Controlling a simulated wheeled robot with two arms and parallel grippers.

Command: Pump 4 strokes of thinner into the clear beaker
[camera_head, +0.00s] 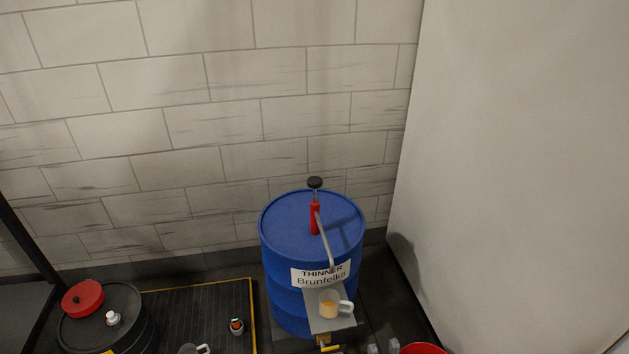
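The blue thinner drum (283,245) stands upright against the wall, with a white "THINNER" label (320,274). A red hand pump (314,217) rises from its lid, with its black knob (315,182) up. The grey spout (325,243) slopes down towards the front. A clear beaker (329,304) with a handle and some orange-tinted liquid stands upright on a small grey shelf (318,322), below the spout end. Two pale tips of my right gripper (383,348) show at the bottom edge, apart and empty, away from the pump and beaker. My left gripper is out of view.
A black drum (130,306) with a red lid-like item (82,298) and a white cap stands at lower left. A yellow-edged dark platform (200,308) holds a small can (236,326) and a cut-off mug (190,349). A red rim (423,349) shows below. A white panel (520,170) bounds the right.

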